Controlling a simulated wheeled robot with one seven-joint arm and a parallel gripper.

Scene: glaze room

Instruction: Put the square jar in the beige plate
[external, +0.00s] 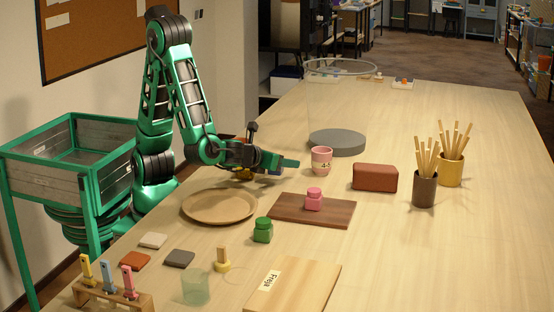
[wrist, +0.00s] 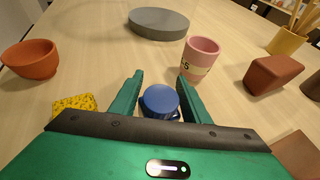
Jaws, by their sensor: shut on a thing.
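My gripper (external: 284,163) is low over the table, behind the plate in the external view. In the wrist view its fingers (wrist: 160,92) are shut on a blue jar (wrist: 159,100) with a round top. The jar's lower body is hidden, so its shape and whether it touches the table cannot be told. The beige plate (external: 220,206) lies empty on the table, in front of my gripper. A green jar (external: 263,230) with a squarish body stands right of the plate. A similar pink jar (external: 314,199) stands on a dark board (external: 338,212).
A pink mug (external: 321,161) stands close to my gripper, with a reddish-brown block (external: 375,177) to its right. An orange bowl (wrist: 30,58) and a yellow speckled item (wrist: 74,105) are left of the fingers. A tall clear cylinder (external: 338,110) stands behind.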

